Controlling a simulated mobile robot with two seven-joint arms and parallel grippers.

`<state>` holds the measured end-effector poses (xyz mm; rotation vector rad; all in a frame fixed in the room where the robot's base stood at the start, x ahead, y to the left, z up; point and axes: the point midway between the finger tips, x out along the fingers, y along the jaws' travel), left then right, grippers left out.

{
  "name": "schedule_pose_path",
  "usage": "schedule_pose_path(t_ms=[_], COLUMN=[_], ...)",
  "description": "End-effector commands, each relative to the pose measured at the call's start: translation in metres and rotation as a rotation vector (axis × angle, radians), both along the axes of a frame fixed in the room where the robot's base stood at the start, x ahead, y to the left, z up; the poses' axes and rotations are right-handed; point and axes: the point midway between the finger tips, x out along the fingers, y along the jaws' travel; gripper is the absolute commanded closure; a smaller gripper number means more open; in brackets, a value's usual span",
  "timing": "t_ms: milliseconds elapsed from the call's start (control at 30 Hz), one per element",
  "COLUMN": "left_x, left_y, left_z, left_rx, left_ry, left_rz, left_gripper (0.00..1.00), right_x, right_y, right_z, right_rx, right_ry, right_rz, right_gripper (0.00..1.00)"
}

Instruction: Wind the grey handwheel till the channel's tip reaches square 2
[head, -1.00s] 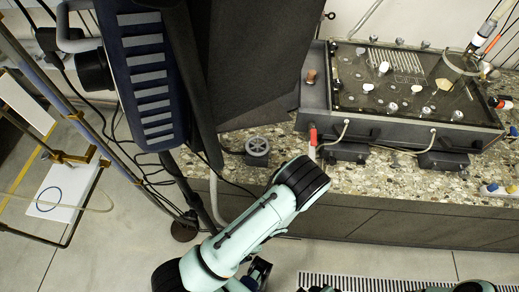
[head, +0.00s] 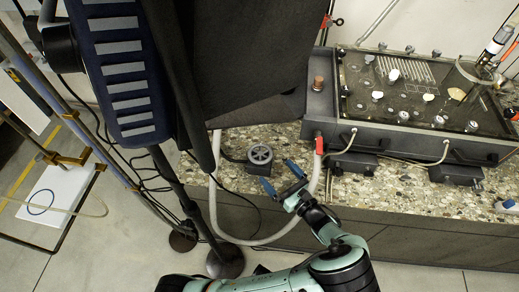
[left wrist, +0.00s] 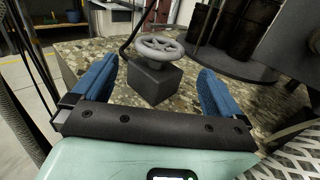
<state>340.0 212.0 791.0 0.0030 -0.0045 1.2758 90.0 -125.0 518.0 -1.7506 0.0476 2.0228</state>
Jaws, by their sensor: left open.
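The grey handwheel (head: 260,154) lies flat on top of a small dark box on the speckled counter, left of the tank. In the left wrist view the handwheel (left wrist: 158,46) and its box (left wrist: 154,82) show ahead, between the blue fingers. My left gripper (head: 279,177) is open and empty, just right of and in front of the handwheel, its fingers pointing towards it without visible contact. The dark-topped seepage tank (head: 385,112) stands to the right. I cannot make out the channel's tip or a numbered square 2. My right gripper is not in view.
A pale hose (head: 217,205) loops past the counter's front edge. A red-capped hose fitting (head: 319,145) stands at the tank's near-left corner. Dark boxes (head: 352,163) with cables sit before the tank. A dark panel (head: 245,60) and posts rise at the left. Counter around the handwheel is mostly clear.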

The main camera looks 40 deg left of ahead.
Motion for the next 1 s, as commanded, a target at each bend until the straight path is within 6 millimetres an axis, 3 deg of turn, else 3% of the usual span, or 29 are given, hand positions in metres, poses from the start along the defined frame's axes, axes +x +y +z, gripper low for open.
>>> schedule_pose_path(t_ms=[200, 400, 600, 900, 1000], left_x=[0.013, 0.023, 0.027, 0.028, 0.028], left_y=[0.047, 0.079, 0.093, 0.095, 0.095], left_z=[-0.001, -0.001, -0.001, -0.001, -0.001], left_rx=[-0.001, -0.001, -0.002, -0.003, -0.003], left_ry=[0.000, -0.001, 0.000, 0.000, 0.000], left_rz=[0.006, 0.005, 0.003, 0.002, 0.002], left_gripper=[0.00, 0.00, 0.00, 0.00, 0.33], right_x=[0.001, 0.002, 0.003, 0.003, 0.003], right_y=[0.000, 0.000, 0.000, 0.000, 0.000], right_z=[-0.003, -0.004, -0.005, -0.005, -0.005], right_rx=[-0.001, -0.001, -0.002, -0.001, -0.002], right_ry=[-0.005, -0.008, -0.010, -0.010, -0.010], right_rz=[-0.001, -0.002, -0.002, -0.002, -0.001], right_gripper=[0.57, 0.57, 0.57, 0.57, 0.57])
